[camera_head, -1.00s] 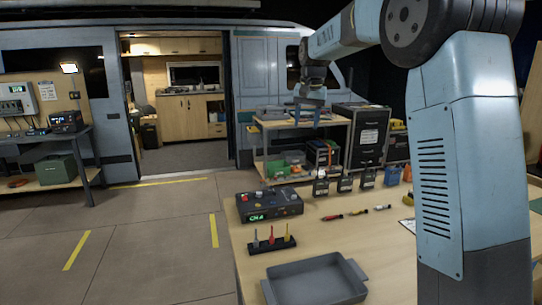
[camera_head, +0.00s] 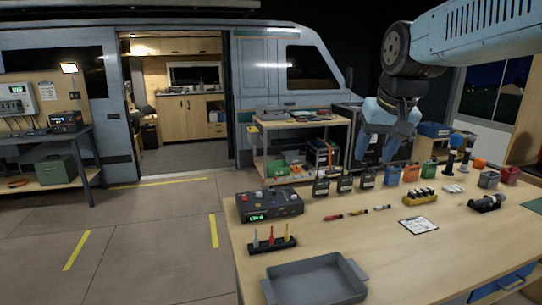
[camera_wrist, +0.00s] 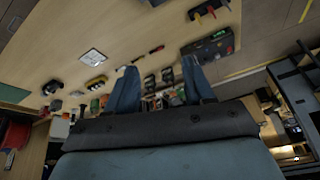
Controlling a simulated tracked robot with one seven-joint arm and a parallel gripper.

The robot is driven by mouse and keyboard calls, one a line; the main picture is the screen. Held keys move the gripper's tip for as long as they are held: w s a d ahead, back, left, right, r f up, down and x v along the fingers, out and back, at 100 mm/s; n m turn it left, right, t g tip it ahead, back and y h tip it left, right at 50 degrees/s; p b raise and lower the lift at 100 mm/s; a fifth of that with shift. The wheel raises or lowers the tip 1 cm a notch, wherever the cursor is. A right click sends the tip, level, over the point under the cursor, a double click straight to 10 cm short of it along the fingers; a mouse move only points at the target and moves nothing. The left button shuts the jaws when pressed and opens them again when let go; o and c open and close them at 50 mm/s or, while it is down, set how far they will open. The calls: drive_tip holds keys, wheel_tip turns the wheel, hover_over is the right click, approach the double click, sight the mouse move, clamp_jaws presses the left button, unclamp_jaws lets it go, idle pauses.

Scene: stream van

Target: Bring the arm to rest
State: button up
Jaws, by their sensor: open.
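My gripper (camera_head: 381,152) hangs in the air over the back edge of the workbench (camera_head: 330,236), with its two blue fingers pointing down. The fingers are spread apart with nothing between them. In the wrist view my gripper (camera_wrist: 158,88) also shows open and empty, with the bench top beyond it. My arm comes in from the upper right of the head view. The gripper hides part of the black case behind it.
On the bench are a control box (camera_head: 269,204), a screwdriver rack (camera_head: 272,243), a grey tray (camera_head: 315,279), a clipboard (camera_head: 419,225), a yellow battery holder (camera_head: 420,197) and a dark tool (camera_head: 487,203). A shelf cart (camera_head: 300,125) stands behind. Floor on the left is clear.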

drive_tip(key=s+d+f, duration=0.1)
drive_tip(key=s+f, duration=0.2)
drive_tip(key=s, duration=0.3)
drive_tip(key=s+d+f+t, duration=0.1)
drive_tip(key=s+f, duration=0.3)
drive_tip(key=s, duration=0.2)
drive_tip(key=shift+n, duration=0.3)
